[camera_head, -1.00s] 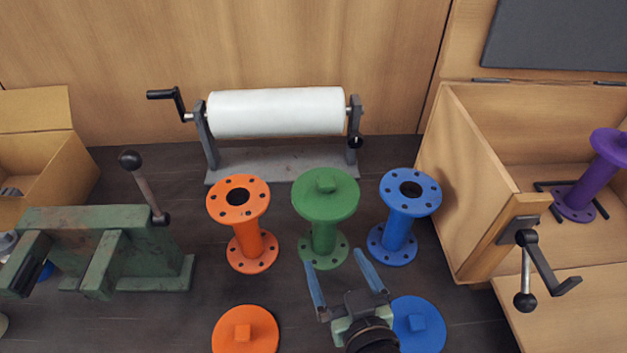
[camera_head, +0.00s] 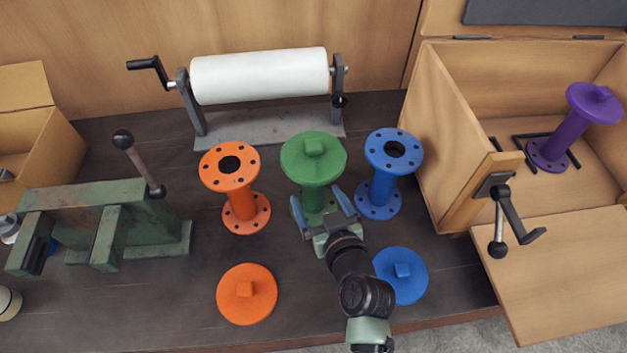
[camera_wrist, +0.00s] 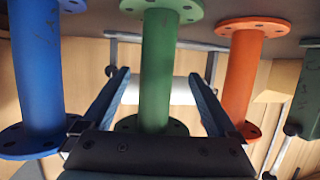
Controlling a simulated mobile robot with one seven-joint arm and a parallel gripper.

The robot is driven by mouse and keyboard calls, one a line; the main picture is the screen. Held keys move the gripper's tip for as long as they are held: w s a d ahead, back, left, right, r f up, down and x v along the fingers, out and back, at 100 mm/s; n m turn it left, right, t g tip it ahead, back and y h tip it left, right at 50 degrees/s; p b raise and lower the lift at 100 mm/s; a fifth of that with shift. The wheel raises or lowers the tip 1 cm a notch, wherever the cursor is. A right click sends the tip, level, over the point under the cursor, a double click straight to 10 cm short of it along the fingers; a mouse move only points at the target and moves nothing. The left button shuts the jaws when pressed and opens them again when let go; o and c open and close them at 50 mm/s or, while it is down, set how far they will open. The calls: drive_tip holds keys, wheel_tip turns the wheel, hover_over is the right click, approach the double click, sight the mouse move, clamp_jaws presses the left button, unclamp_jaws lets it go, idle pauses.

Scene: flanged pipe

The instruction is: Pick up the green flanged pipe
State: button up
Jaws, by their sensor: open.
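The green flanged pipe (camera_head: 313,172) stands upright on the dark table with a green cap on its top flange. My gripper (camera_head: 322,205) is open and low at the front of the pipe's stem, its blue fingers reaching toward the stem. In the wrist view the green stem (camera_wrist: 158,70) stands between the two spread fingers (camera_wrist: 158,85). The image there looks upside down. I cannot tell whether the fingertips reach past the stem; neither finger appears to touch it.
An orange flanged pipe (camera_head: 240,201) stands to the left and a blue one (camera_head: 383,188) close to the right. An orange cap (camera_head: 247,294) and a blue cap (camera_head: 409,276) lie in front. A roll stand (camera_head: 262,76) is behind, a wooden box (camera_head: 440,130) right, a green vise (camera_head: 100,232) left.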

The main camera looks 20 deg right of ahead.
sight(318, 191)
drive_tip(key=shift+d+r+p+x, duration=0.1)
drive_tip(key=shift+p+x, duration=0.05)
drive_tip(key=shift+x, duration=1)
drive_tip(key=shift+d+r+p+x, duration=0.1)
drive_tip(key=shift+r+p+x, duration=0.05)
drive_tip(key=shift+x, duration=1.05)
clamp_jaws()
drive_tip(key=shift+r, duration=0.2)
